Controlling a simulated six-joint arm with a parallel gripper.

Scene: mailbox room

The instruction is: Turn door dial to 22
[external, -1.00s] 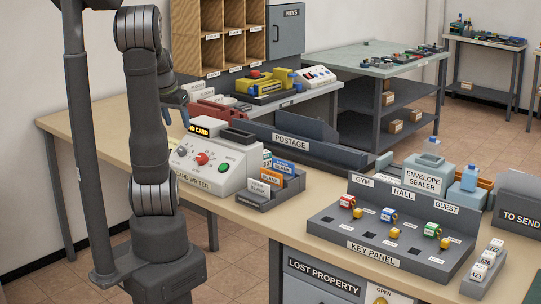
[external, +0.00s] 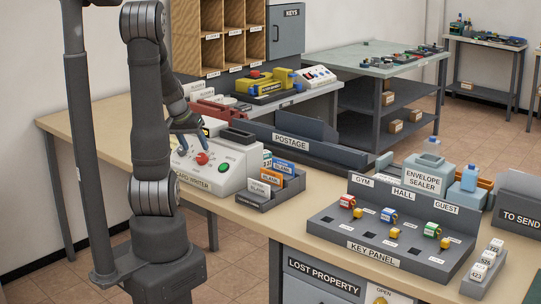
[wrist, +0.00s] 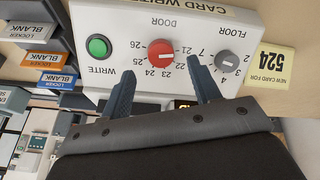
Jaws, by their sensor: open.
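The card writer (external: 228,172) is a white box on the table with a sloped front panel. Its door dial (wrist: 160,52) is a red knob with a ring of numbers from the low to mid twenties, upside down in the wrist view; it also shows in the external view (external: 201,158). I cannot clearly tell which number the dial points at. My gripper (wrist: 160,68) is open and empty, its two blue-grey fingers pointing at the panel on either side of the dial's near side. In the external view my gripper (external: 190,146) hangs just above and left of the dial.
A grey floor dial (wrist: 224,61) and a green write button (wrist: 98,46) flank the door dial. A rack of locker and blank cards (external: 272,190) stands to the right.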

